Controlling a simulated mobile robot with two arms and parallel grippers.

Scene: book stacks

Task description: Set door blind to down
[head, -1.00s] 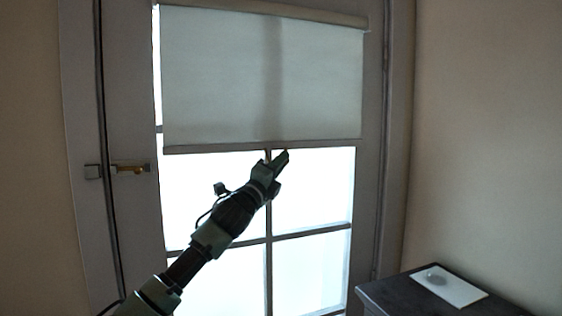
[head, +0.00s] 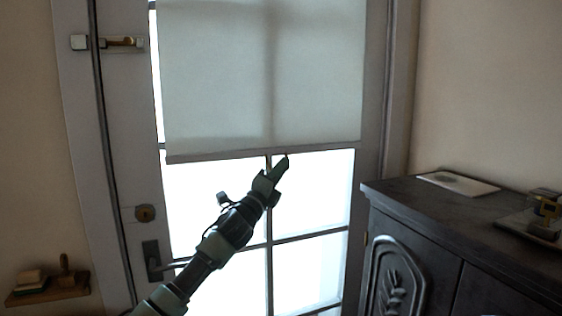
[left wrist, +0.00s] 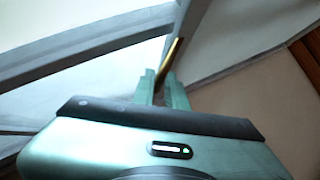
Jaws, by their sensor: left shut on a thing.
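The door blind (head: 220,80) is a pale roller shade hanging in front of the glass of a grey door. My left gripper (head: 280,165) is raised just under the middle of the bar. In the left wrist view, my left gripper (left wrist: 160,88) has its fingers close together at a thin brass-coloured pull (left wrist: 173,57), and it is shut on this pull. The blind's top is outside the head view. My right gripper is not in view.
The door (head: 125,110) has a brass latch (head: 125,42) and a dark lever handle (head: 152,258) at left. A small wooden shelf (head: 45,293) is at lower left. A dark cabinet (head: 470,240) stands at right, with a white sheet (head: 458,183) on top.

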